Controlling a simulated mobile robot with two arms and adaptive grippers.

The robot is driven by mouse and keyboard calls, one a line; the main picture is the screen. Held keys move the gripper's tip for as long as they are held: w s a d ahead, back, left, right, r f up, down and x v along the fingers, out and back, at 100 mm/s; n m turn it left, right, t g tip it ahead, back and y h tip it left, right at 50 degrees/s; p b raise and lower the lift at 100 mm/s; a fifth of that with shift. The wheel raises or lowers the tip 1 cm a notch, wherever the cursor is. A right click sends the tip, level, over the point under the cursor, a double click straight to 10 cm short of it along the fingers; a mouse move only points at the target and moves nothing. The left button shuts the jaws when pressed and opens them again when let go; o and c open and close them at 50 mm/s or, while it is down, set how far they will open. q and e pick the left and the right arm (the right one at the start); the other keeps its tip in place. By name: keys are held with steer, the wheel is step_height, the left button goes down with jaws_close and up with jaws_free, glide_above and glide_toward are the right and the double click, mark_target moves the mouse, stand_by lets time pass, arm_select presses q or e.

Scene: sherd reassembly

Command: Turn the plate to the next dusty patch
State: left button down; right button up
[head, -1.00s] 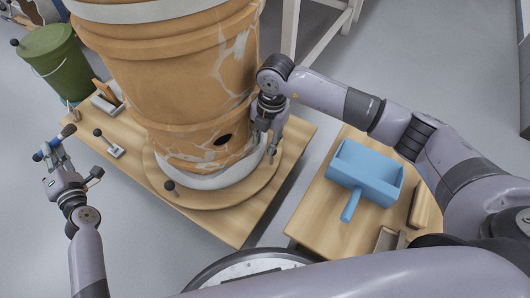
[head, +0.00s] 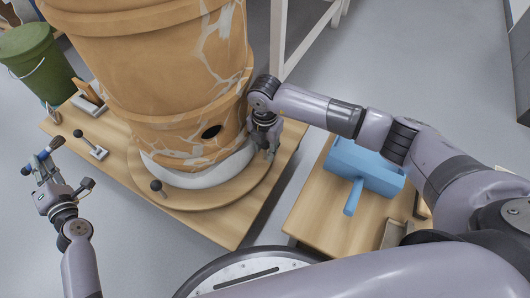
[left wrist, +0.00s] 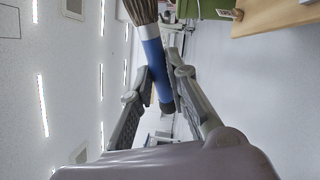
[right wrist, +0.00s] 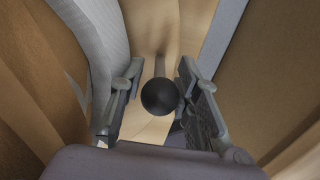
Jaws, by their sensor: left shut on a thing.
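A large orange vessel (head: 165,100) with pale crack lines and a dark hole stands on a white ring on the round wooden plate (head: 200,196). A black ball knob (head: 156,186) rises from the plate's front left edge. My right gripper (head: 268,152) is low at the plate's right edge, close beside the vessel. In the right wrist view, its open fingers (right wrist: 160,88) stand either side of another black ball knob (right wrist: 160,97); I cannot tell whether they touch it. My left gripper (head: 42,165) is shut on a blue-handled brush (left wrist: 155,65), held left of the table, away from the vessel.
The wooden table (head: 215,228) carries a small black-knobbed lever (head: 90,145) at left. A green bucket (head: 38,62) stands behind. A blue scoop-like tray (head: 365,165) lies on a second wooden table (head: 325,215) at right. A white stand (head: 300,40) is behind the vessel.

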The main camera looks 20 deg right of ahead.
steer(key=shift+f, duration=0.35)
steer(key=shift+c, duration=0.2)
jaws_close()
steer(key=shift+w, duration=0.1)
